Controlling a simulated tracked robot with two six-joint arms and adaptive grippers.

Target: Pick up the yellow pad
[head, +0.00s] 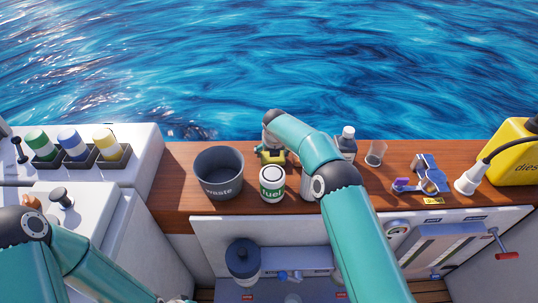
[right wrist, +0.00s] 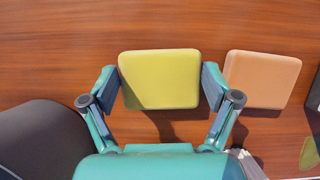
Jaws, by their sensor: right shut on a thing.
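The yellow pad (right wrist: 160,78) is a rounded square block between the two fingers of my right gripper (right wrist: 163,82), which is shut on it from both sides in the right wrist view. Its shadow falls on the wood below it; I cannot tell whether it rests on the wood or is slightly lifted. In the head view a bit of the yellow pad (head: 272,158) shows under my right gripper (head: 271,150), behind the fuel can and mostly hidden by my arm. My left arm is at the lower left and its gripper is out of sight.
An orange pad (right wrist: 262,78) lies just right of the yellow one. The dark waste bin (head: 219,176) stands to the left, and the white fuel can (head: 272,184) in front. A bottle (head: 347,141) and a glass (head: 376,153) stand to the right. Open water lies behind the wooden ledge.

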